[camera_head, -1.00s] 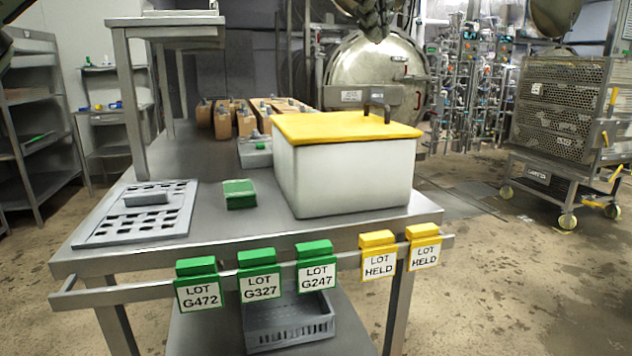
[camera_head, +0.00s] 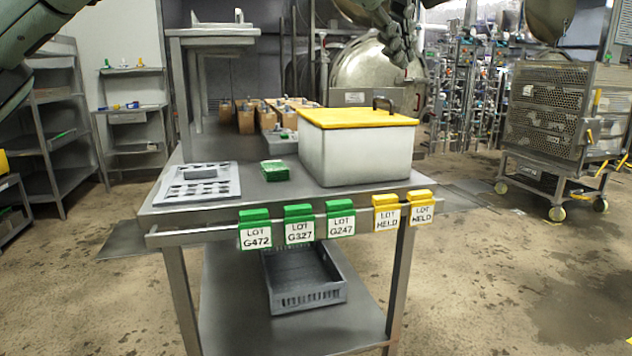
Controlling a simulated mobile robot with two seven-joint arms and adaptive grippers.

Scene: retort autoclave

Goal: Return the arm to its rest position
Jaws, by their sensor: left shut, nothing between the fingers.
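My left gripper (camera_head: 405,62) hangs at the top of the view, right of centre, with its fingers pointing down. Its fingers are together and nothing shows between them. It appears in front of the round steel autoclave door (camera_head: 365,72), above and behind the white box with a yellow lid (camera_head: 357,155) in the picture, and clear of the box. A green-grey link of my left arm (camera_head: 30,35) fills the top left corner. My right gripper is not in view.
A steel table (camera_head: 250,208) carries a slotted plate (camera_head: 197,184), a green block (camera_head: 275,171) and brown cartons (camera_head: 246,118). Green and yellow lot tags hang on its front rail. A grey crate (camera_head: 300,275) sits below. A wheeled cage (camera_head: 548,110) stands right.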

